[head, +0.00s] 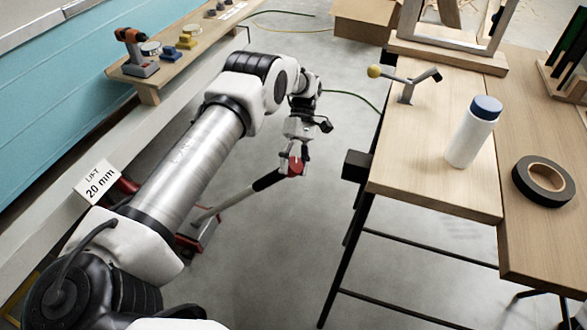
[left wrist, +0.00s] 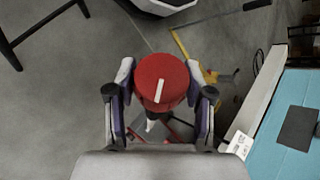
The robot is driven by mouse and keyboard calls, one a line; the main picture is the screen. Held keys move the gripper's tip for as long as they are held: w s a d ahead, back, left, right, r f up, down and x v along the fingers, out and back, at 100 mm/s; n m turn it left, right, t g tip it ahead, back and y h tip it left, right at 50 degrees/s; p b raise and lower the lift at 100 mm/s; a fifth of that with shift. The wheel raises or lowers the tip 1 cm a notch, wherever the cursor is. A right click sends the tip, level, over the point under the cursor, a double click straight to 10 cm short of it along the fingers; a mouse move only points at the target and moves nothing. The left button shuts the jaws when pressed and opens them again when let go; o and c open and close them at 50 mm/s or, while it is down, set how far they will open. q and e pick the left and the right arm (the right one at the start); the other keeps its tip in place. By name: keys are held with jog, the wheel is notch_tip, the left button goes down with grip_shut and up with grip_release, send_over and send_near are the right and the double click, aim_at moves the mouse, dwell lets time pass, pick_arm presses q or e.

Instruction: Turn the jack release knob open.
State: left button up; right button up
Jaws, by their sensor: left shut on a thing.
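The red jack release knob (head: 294,168) is at the upper end of the jack's slanted handle (head: 235,199). In the left wrist view the round red knob (left wrist: 160,74) fills the space between the fingers, and a white line on its top stands nearly upright, leaning slightly right. My left gripper (head: 291,162) comes down from above and is shut on the knob, one finger on each side; it also shows in the left wrist view (left wrist: 161,97). The red jack (head: 199,233) stands low beside the camper, partly hidden by my left arm. My right gripper is not in view.
A card reading "LIFT 20 mm" (head: 99,182) is by the camper's lower edge. A wooden shelf (head: 148,82) with small tools runs along the camper. A workbench (head: 435,180) with a white bottle (head: 471,135) and black tape (head: 544,181) stands right. Grey floor lies between.

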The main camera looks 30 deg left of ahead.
aim_at(293, 161)
pick_arm(q)
jog(key=shift+f, duration=0.1)
jog(key=o, duration=1.2)
jog(key=shift+c, duration=0.2)
notch_tip(293, 161, up, 10)
